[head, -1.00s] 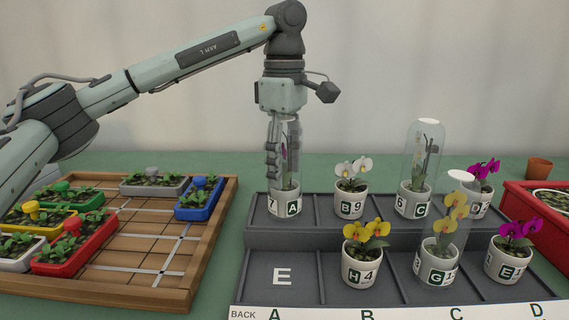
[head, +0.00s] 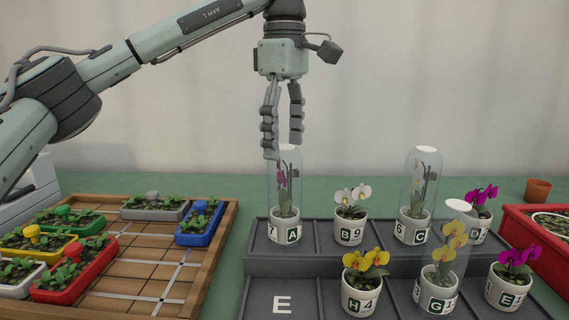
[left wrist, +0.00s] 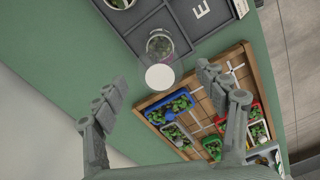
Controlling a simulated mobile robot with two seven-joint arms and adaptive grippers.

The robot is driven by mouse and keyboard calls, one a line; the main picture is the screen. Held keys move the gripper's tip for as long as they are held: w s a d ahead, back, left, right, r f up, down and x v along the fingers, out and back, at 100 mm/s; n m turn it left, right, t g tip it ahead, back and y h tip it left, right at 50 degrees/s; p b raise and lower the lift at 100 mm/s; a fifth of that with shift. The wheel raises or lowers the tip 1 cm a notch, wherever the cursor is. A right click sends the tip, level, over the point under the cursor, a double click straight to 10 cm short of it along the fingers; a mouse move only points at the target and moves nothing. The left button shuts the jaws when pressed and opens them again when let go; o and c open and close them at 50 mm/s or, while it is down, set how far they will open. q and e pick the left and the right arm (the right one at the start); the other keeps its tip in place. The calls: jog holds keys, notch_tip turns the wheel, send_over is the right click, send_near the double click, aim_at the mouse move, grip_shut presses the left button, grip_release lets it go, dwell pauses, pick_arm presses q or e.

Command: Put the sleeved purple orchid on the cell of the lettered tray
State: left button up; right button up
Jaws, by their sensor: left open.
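The sleeved purple orchid (head: 283,186) stands upright in a white pot marked A in the leftmost back cell of the dark lettered tray (head: 322,235). A clear sleeve with a white top surrounds it. My left gripper (head: 282,149) is open and empty just above it, its fingertips at about the height of the sleeve's top. In the left wrist view the sleeve's white top (left wrist: 160,77) shows between the spread fingers. The front-left cell, lettered E (head: 282,304), is bare. My right gripper is not in view.
Other potted orchids fill nearby cells: a white one (head: 350,215), a yellow one (head: 365,278) and sleeved ones (head: 418,200). A wooden gridded board (head: 150,262) with coloured planters lies left. A red tray (head: 535,250) is at the right edge.

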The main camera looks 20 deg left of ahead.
pick_arm(q)
jog(key=shift+r, duration=1.3)
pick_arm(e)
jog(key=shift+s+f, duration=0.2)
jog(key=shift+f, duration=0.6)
